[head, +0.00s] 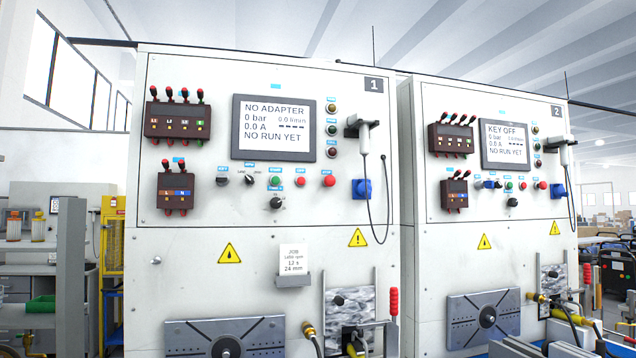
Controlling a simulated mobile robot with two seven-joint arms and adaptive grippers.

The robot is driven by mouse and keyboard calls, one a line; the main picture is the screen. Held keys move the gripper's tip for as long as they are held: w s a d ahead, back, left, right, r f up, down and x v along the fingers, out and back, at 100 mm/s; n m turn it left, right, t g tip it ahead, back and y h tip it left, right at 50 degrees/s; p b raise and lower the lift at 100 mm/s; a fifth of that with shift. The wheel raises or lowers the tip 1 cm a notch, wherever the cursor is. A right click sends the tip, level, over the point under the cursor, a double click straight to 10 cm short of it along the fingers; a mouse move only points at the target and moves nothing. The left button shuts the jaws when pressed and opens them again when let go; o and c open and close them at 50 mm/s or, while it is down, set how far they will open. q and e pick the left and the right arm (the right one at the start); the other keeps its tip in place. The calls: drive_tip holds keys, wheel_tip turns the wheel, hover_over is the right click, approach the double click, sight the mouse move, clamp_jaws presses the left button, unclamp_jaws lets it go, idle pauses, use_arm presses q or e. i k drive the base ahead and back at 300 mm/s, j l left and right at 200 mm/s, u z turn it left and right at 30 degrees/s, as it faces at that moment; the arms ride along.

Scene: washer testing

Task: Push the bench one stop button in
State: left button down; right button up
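Bench one is the left white cabinet (190,240), marked with a 1 at its top right. A row of controls sits under its screen (273,128), which reads NO ADAPTER and NO RUN YET. In that row are a green button (274,181), a smaller red button (300,181) and a larger red button (328,180) at the right end. The small labels above them are too blurred to read, so I cannot tell for certain which red one is the stop button. Nothing touches either of them. Neither of my grippers can be made out in the head view.
Bench two (410,180) stands to the right with a matching panel; its screen reads KEY OFF. On bench one, a handheld device (364,137) hangs with a looping cable right of the buttons. A card holder (294,279) and red-handled clamp (393,302) stick out lower down.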

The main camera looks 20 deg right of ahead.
sight(329, 180)
drive_tip(key=i+j+z, duration=0.15)
drive_tip(key=i+z, duration=0.2)
drive_tip(key=i+j+z, duration=0.15)
drive_tip(key=z, duration=0.25)
drive_tip(key=i+j, duration=0.05)
